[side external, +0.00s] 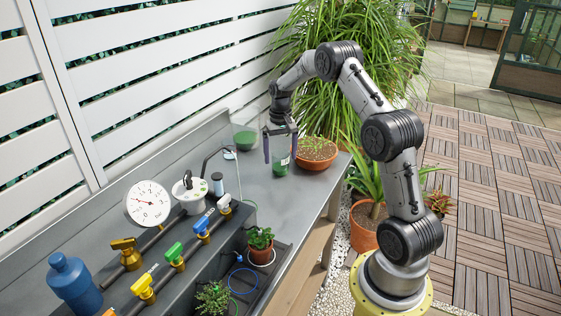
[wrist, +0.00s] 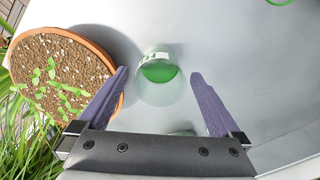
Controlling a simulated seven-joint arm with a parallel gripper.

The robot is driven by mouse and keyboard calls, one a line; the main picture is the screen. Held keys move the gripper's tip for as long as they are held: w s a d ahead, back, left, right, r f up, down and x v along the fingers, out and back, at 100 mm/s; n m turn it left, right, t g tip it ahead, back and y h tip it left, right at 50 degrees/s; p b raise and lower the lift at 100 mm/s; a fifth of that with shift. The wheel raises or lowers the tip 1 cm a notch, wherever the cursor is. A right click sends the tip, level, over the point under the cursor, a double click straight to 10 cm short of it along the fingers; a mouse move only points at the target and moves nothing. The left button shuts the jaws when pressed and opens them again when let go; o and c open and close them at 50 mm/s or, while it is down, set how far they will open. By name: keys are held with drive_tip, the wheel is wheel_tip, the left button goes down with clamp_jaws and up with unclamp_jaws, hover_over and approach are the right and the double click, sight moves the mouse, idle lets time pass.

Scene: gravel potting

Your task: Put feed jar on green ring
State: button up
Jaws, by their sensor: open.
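The feed jar (side external: 281,168), a small clear jar with green contents and a pale label, stands upright on the grey bench. In the wrist view the feed jar (wrist: 158,76) lies between and just beyond the two fingertips. My gripper (side external: 280,150) is open and points down over the jar; its fingers (wrist: 159,75) are spread on either side, with no grip on it.
A terracotta bowl of seedlings (side external: 316,153) stands close right of the jar. A larger glass vessel with green contents (side external: 245,138) stands behind. Valves, a gauge (side external: 148,203) and a potted plant (side external: 260,243) crowd the near end. A blue ring (side external: 243,281) lies there.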

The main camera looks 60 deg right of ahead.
wheel_tip(320, 180, up, 9)
drive_tip(key=s+a+r+n+t, duration=0.15)
drive_tip(key=s+a+r, duration=0.25)
drive_tip(key=a+r, duration=0.4)
drive_tip(key=s+a+r+n+t, duration=0.1)
drive_tip(key=s+a+r+n, duration=0.3)
drive_tip(key=a, duration=0.7)
drive_tip(key=s+a+f+n+t, duration=0.1)
drive_tip(key=s+a, duration=0.4)
drive_tip(key=s, duration=0.3)
drive_tip(key=s+a+n+t, duration=0.2)
drive_tip(key=s+a, duration=0.4)
drive_tip(key=s, duration=0.3)
drive_tip(key=shift+s+f, duration=0.3)
drive_tip(key=shift+f, duration=0.05)
drive_tip(key=shift+n, duration=0.25)
